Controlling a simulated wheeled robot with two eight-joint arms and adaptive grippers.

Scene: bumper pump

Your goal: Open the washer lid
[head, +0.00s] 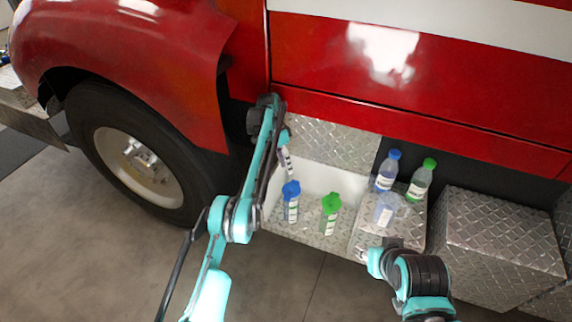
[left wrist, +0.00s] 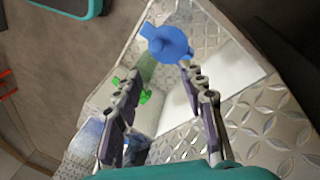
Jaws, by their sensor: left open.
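I cannot read which one is the washer lid. My left gripper (head: 285,158) is above and behind the blue cap in the head view, apart from it. In the left wrist view its fingers (left wrist: 166,98) are spread with nothing gripped, and the blue cap (left wrist: 167,44) lies ahead, beyond the fingertips. The green cap is partly hidden behind one finger. My right gripper (head: 372,256) is low at the right; its fingers are unclear.
A blue-capped bottle (head: 386,170), a green-capped bottle (head: 421,180) and a clear jug (head: 385,211) stand on the diamond-plate step right of the compartment. The red truck body (head: 420,90) overhangs behind. A metal box (head: 498,240) stands farther right.

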